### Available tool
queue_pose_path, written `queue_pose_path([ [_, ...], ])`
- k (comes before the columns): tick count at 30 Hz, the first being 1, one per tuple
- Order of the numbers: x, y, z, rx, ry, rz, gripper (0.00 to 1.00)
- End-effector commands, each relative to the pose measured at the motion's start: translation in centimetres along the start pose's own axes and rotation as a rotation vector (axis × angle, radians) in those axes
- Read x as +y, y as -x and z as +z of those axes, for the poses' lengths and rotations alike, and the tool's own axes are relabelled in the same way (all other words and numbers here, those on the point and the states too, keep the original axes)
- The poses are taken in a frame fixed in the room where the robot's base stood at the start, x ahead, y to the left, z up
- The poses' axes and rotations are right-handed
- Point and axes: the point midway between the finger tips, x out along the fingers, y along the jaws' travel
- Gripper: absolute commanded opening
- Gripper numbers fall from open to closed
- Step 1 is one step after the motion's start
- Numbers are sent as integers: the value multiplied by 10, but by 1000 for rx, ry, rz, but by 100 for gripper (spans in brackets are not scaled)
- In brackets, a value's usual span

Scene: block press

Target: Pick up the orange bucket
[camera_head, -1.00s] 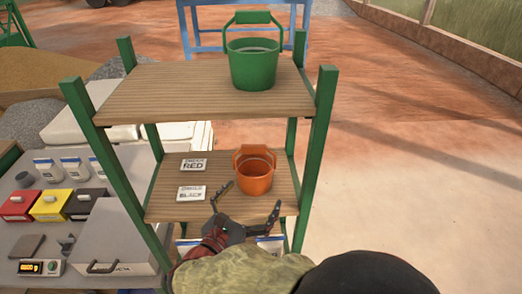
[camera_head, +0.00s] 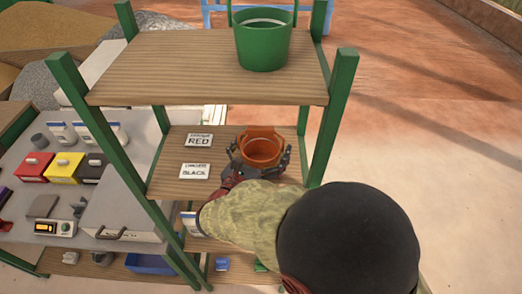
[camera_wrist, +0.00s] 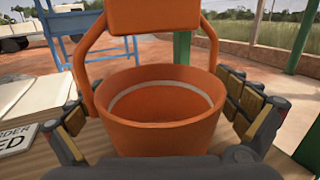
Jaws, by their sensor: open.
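The orange bucket (camera_head: 262,150) stands upright on the middle wooden shelf, right of two label cards. My gripper (camera_head: 260,158) is at the bucket, with a finger on each side of it. In the wrist view the bucket (camera_wrist: 160,115) fills the middle, its handle raised with a wide orange grip at the top. The gripper's fingers (camera_wrist: 160,110) are spread apart to the left and right of the bucket. Whether they touch its wall I cannot tell. My arm hides the shelf's front edge below the bucket.
A green bucket (camera_head: 263,45) stands on the upper shelf (camera_head: 170,68), above and behind. Green posts (camera_head: 333,115) frame the rack. Cards reading red (camera_head: 199,140) and black (camera_head: 195,171) lie left of the bucket. A grey bench (camera_head: 125,185) with colored boxes is at left.

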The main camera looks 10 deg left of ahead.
Motion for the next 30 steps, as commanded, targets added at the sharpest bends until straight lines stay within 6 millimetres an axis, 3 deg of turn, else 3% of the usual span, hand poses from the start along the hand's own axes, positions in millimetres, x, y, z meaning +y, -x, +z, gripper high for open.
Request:
queue_pose_path([
  [4, 0, -14, 1, 0, -2, 0, 100],
  [12, 0, -16, 0, 0, -1, 1, 99],
  [30, 0, -16, 0, 0, -1, 0, 65],
])
